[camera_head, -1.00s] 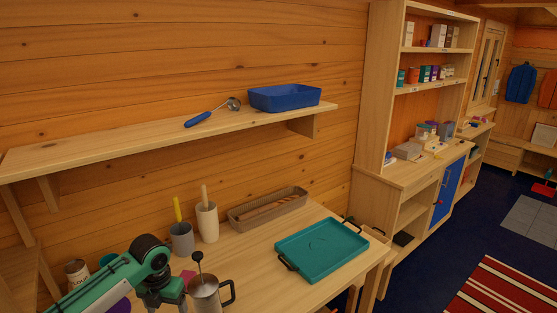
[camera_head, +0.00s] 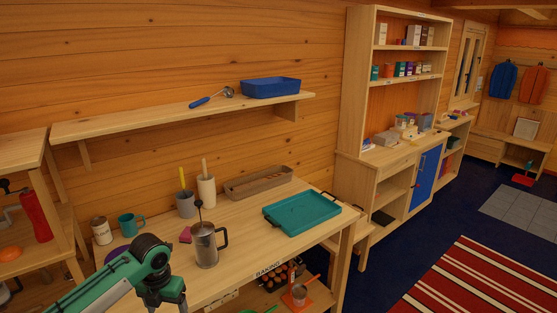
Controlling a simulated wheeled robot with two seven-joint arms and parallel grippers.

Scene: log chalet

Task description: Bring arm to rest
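My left arm comes in from the lower left in green and black, over the front left of the wooden table (camera_head: 243,238). My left gripper (camera_head: 168,300) points down near the bottom edge, left of the metal french press (camera_head: 206,245) and apart from it. Its fingertips are cut off or too dark to read, so I cannot tell whether it is open or shut. My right gripper and arm are not in view.
The table holds a teal tray (camera_head: 302,213), a brown box (camera_head: 258,183), a grey cup (camera_head: 186,205), a teal mug (camera_head: 131,225) and a tin (camera_head: 101,230). A wall shelf (camera_head: 180,120) carries a blue dish (camera_head: 270,88).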

